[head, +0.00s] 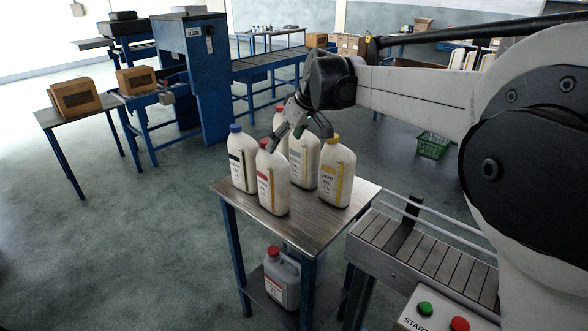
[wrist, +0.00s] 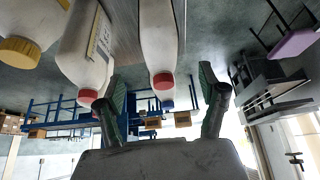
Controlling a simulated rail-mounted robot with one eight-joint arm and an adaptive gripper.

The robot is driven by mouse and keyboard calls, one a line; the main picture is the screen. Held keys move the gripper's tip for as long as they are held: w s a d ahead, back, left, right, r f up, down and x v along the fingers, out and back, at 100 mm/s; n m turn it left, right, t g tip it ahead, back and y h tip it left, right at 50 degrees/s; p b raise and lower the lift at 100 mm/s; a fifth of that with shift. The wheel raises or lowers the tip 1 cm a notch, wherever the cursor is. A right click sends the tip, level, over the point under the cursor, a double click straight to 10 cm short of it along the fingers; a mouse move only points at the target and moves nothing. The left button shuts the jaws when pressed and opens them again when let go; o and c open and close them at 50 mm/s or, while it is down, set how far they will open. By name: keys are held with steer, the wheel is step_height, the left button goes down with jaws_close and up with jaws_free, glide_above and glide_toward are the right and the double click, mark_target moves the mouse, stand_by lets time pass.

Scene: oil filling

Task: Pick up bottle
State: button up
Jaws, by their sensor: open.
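Several white oil bottles stand upright on a small table (head: 228,190) in the head view. They include a blue-capped bottle (head: 241,165), a front red-capped bottle (head: 272,185), a grey-labelled bottle (head: 303,165) and a yellow-capped bottle (head: 337,180). My gripper (head: 300,132) is open just above the group and partly hides the rear bottles. In the wrist view, the bottles hang from the top edge. A red-capped bottle (wrist: 159,40) lies between the open fingers (wrist: 163,92), without visible contact. Another red-capped bottle (wrist: 87,50) is close beside the left finger. A yellow-capped bottle (wrist: 30,35) is farther left.
A grey jug with a red cap (head: 282,280) stands on the lower shelf. A roller conveyor (head: 425,250) and a box with green and red buttons (head: 440,315) are at the right. A green basket (head: 433,145) lies on the floor. The floor left of the table is clear.

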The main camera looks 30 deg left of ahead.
mark_target(274, 155)
steer(key=shift+a+f, duration=0.2)
steer(key=shift+a, duration=0.35)
steer(key=shift+a+f, duration=0.2)
steer(key=shift+f, duration=0.1)
steer(key=x, duration=0.7)
steer(key=shift+f+p, duration=0.3)
steer(key=shift+p, duration=0.1)
steer(key=shift+d+p+x, duration=0.1)
steer(key=shift+p+x, duration=0.2)
steer(key=shift+x, duration=1)
steer(key=shift+d+p+x, duration=0.15)
steer(key=shift+p+x, duration=0.1)
steer(key=shift+x, duration=1)
steer(key=shift+f, duration=0.1)
jaws_close()
